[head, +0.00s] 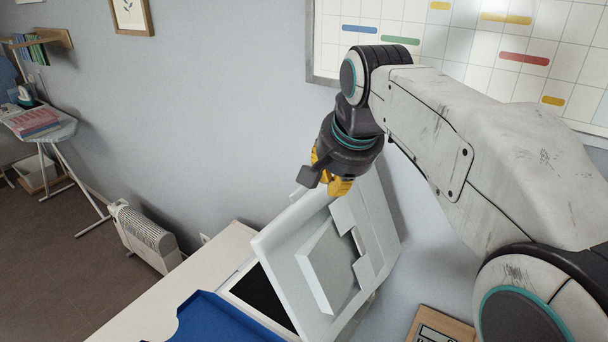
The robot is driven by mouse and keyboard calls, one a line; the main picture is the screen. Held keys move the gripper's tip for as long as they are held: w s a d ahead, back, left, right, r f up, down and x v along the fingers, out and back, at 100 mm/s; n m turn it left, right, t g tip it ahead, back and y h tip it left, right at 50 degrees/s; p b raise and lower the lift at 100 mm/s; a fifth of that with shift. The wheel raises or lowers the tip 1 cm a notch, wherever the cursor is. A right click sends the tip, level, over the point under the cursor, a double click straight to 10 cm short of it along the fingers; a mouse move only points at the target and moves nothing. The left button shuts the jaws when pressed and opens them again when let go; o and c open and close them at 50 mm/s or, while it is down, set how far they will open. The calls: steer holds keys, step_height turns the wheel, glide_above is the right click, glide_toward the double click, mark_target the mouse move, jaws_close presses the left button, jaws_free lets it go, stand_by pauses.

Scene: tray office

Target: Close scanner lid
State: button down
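The scanner lid (285,243) is a white panel raised at a steep tilt, with a recessed shape on its outer face. Below it, the scanner's dark glass (262,297) shows in a white bed on the desk. My gripper (336,186), with yellow fingers and a dark grey body, is at the lid's upper part in the picture. The fingers overlap the lid's top edge in view; I cannot tell whether they touch it. The fingertips are partly hidden by the dark wrist parts, so their opening is unclear.
A blue tray (215,322) lies on the white desk (150,318) in front of the scanner. The wall with a planner board (400,25) is close behind. A white radiator (143,236) stands on the floor at left.

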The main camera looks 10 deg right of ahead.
steer(key=w+r, duration=0.2)
glide_toward(303, 198)
steer(key=shift+m, duration=0.3)
steer(key=f, duration=0.1)
steer(key=d+f, duration=0.1)
steer(key=f, duration=0.1)
steer(key=w+d+f, duration=0.1)
steer(key=f, duration=0.1)
steer(key=shift+d, duration=0.15)
steer(key=shift+w, duration=0.1)
steer(key=shift+w+a+f, duration=0.3)
steer(key=shift+w+a, duration=0.2)
steer(key=shift+a, duration=0.1)
steer(key=shift+w+a+f, duration=0.3)
steer(key=shift+w+a, duration=0.2)
steer(key=shift+a, duration=0.15)
